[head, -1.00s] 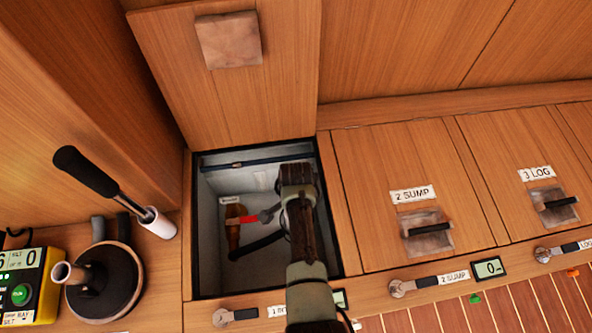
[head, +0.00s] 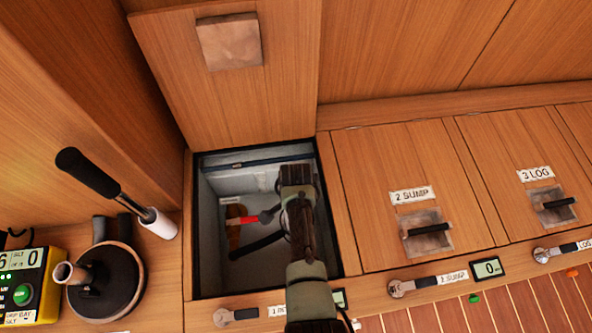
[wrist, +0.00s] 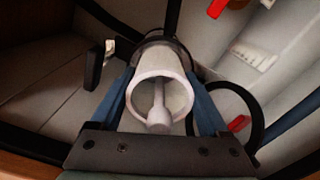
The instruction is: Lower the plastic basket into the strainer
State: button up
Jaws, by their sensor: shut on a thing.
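In the wrist view, my gripper (wrist: 158,80) is shut on the plastic basket (wrist: 181,93), with a blue finger on each side. The basket is a pale round cup with a thick rim, and a stem with a rounded end stands in its middle. Just beyond it is a pale, dark-edged round part (wrist: 162,42) that looks like the strainer. The basket covers most of it, so I cannot tell whether the two touch or overlap. In the head view my arm reaches into the open locker (head: 210,245) and hides the gripper, basket and strainer.
The locker holds dark hoses, a red-handled valve (head: 241,221) and a brown fitting. Its raised lid (head: 235,110) stands behind. Shut hatches marked 2 SUMP (head: 412,196) and 3 LOG (head: 535,175) lie right. A black round pump (head: 105,285) stands left.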

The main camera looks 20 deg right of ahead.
dwell(0.3)
jog(key=o, duration=1.4)
jog(key=shift+r, duration=0.1)
notch_tip(320, 180, up, 7)
jog(key=p, duration=0.7)
